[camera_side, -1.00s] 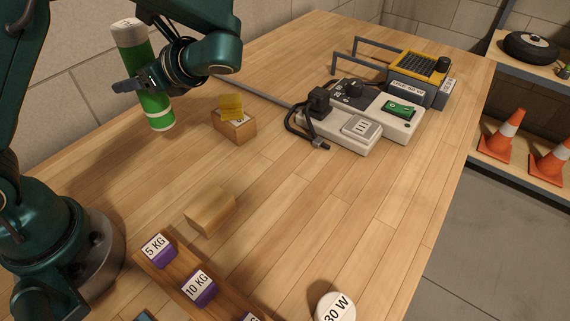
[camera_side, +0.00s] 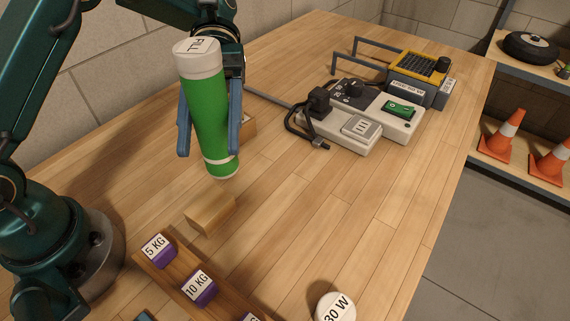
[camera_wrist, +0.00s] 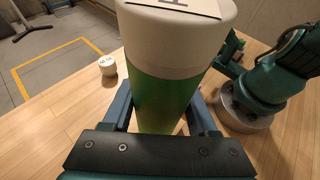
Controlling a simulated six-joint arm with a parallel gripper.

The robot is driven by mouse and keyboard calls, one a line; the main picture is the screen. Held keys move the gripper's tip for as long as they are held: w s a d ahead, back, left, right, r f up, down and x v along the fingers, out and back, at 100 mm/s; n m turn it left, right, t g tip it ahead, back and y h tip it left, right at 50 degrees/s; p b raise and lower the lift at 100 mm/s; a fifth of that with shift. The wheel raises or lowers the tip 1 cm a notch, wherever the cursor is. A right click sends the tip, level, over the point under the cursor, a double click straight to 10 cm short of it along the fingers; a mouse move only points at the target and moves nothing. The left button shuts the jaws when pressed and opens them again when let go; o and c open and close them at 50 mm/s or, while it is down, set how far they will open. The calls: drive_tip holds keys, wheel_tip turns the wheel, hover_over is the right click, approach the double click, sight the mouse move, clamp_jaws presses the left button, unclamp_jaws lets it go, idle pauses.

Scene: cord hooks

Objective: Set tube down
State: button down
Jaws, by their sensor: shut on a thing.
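The tube (camera_side: 207,115) is green with a white cap on top and a white band near its lower end. It is nearly upright, tilted slightly. My gripper (camera_side: 210,148) is shut on it, one blue finger on each side. The tube's lower end appears above the wooden bench (camera_side: 300,200), behind a small wooden block (camera_side: 210,214). In the wrist view the tube (camera_wrist: 165,95) stands between the fingers of my gripper (camera_wrist: 160,115), its white cap nearest the camera. Its lower end is hidden there.
A rack with purple weights (camera_side: 198,288) lies at the front, and a white round piece marked 30 W (camera_side: 336,308) stands right of it. A grey power unit with a cord (camera_side: 355,125) and a yellow-topped box (camera_side: 420,75) stand at the back. The bench's middle right is clear.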

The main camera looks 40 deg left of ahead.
drive_tip(key=w+d+r+n+t+h, duration=0.2)
drive_tip(key=w+n, duration=0.1)
drive_tip(key=w, duration=0.1)
drive_tip(key=shift+s+d+f, duration=0.6)
drive_tip(key=shift+d+f, duration=1.1)
drive_tip(key=shift+f, duration=0.1)
drive_tip(key=shift+s+d+f, duration=0.65)
drive_tip(key=shift+d+f, duration=1.05)
drive_tip(key=shift+f, duration=0.15)
drive_tip(key=shift+s+d+f, duration=0.6)
drive_tip(key=shift+d+f, duration=1.1)
drive_tip(key=shift+f, duration=0.1)
drive_tip(key=shift+f, duration=0.1)
drive_tip(key=shift+c, duration=0.9)
unclamp_jaws()
drive_tip(key=shift+t, duration=0.3)
